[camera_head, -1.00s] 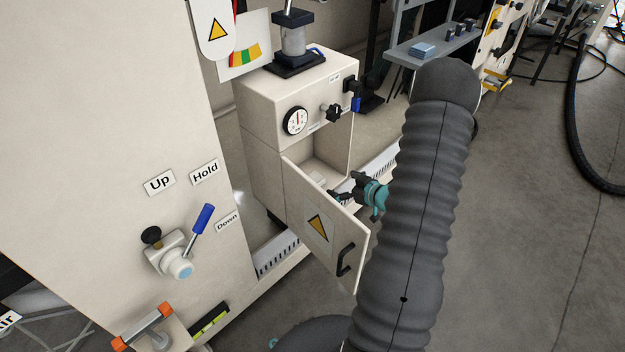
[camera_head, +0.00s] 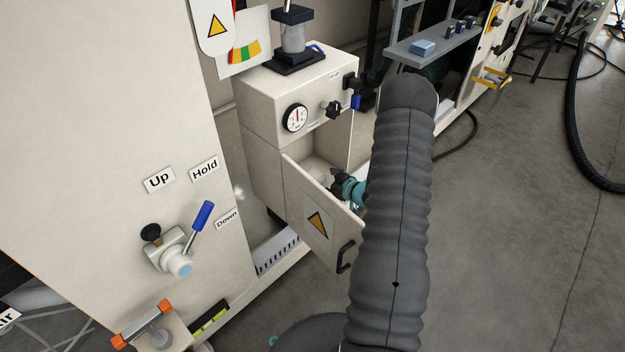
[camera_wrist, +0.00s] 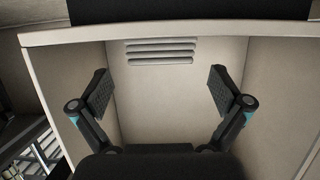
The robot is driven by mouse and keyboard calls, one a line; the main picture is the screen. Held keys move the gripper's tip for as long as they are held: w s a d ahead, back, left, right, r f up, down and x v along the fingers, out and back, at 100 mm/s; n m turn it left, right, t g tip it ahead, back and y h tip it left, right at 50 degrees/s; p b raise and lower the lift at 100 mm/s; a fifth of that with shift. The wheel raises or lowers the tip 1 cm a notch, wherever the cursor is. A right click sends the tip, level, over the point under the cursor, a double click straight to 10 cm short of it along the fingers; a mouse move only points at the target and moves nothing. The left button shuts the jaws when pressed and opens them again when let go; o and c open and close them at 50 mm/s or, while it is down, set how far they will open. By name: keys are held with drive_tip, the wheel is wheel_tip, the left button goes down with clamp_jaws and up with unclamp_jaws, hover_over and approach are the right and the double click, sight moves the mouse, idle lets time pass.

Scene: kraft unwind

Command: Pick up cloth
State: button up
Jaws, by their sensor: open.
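My gripper (camera_wrist: 160,90) is open, its two dark fingers wide apart with nothing between them. In the wrist view it faces the inside of a cream cabinet (camera_wrist: 165,24) with a slotted vent on its back wall. In the head view my gripper (camera_head: 338,182) is at the cabinet opening, just behind the top edge of the open door (camera_head: 317,222). A small pale thing (camera_head: 317,176) shows on the cabinet floor left of my gripper; I cannot tell whether it is the cloth. No cloth can be made out for sure in the wrist view, where my gripper's body covers the lower middle.
The door hangs open with a black handle (camera_head: 345,257). A gauge (camera_head: 295,118) and knobs are on the cabinet front above the opening. A lever with a blue grip (camera_head: 201,216) is on the panel at left. Open floor (camera_head: 510,230) lies to the right.

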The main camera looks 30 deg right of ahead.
drive_tip(key=x, duration=0.4)
drive_tip(key=shift+w+a, duration=0.15)
drive_tip(key=shift+w, duration=0.2)
drive_tip(key=c, duration=1.1)
drive_tip(key=shift+o, duration=0.2)
